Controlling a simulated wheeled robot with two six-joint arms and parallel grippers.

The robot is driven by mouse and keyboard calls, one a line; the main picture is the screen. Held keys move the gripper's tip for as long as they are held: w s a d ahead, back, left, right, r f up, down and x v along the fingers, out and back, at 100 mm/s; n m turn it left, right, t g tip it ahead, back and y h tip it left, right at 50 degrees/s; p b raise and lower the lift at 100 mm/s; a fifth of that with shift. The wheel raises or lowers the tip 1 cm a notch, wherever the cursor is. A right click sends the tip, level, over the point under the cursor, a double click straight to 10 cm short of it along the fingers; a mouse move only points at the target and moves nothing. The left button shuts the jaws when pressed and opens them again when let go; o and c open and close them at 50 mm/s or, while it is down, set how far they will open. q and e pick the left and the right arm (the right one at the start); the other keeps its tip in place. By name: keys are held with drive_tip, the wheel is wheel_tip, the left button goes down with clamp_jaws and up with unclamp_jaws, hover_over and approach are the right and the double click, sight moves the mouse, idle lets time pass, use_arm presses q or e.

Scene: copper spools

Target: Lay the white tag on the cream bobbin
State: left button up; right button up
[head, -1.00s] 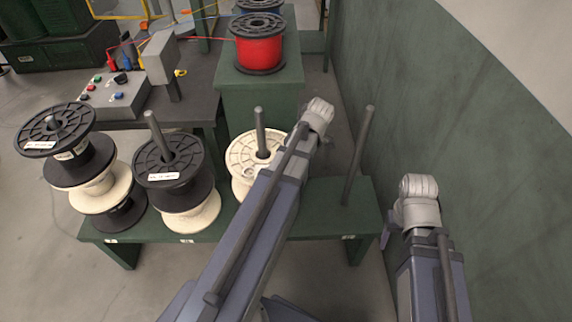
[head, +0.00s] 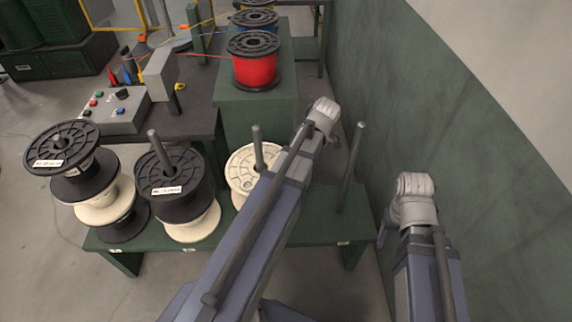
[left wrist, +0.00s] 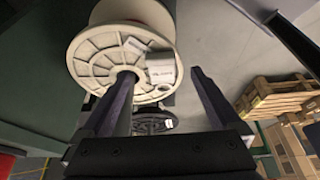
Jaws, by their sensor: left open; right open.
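The cream bobbin (head: 240,172) stands on the green bench in the head view, partly hidden by my left arm. In the left wrist view its pale round flange (left wrist: 90,55) fills the upper left. The white tag (left wrist: 160,68), with dark print, appears over the flange's right edge; I cannot tell whether it touches. My left gripper (left wrist: 162,75) is open, its fingers apart on either side of the tag in that view. My right gripper (head: 382,232) shows only partly, low beside the green wall, away from the bobbin.
Black-topped spool stacks (head: 170,172) and (head: 62,148) stand left of the cream bobbin. An empty post (head: 352,165) rises at the bench's right. A red spool (head: 255,68) sits on a green block behind. The green wall (head: 440,110) limits room at right.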

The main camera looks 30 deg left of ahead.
use_arm(q)
drive_tip(key=p+v, duration=0.3)
drive_tip(key=v, duration=0.2)
drive_tip(key=shift+d, duration=0.1)
drive_tip(key=s+d+m+t+h, duration=0.1)
drive_tip(key=s+d+m, duration=0.4)
drive_tip(key=d+m, duration=0.5)
drive_tip(key=s+d+f+m+t+h, duration=0.1)
drive_tip(key=s+d+m, duration=0.4)
drive_tip(key=d+m, duration=0.6)
drive_tip(key=m, duration=0.7)
drive_tip(key=shift+s+f+h, duration=0.15)
drive_tip(key=shift+f+h, duration=0.15)
drive_tip(key=shift+r, duration=0.1)
drive_tip(key=shift+r+p, duration=0.5)
drive_tip(key=shift+p, duration=0.25)
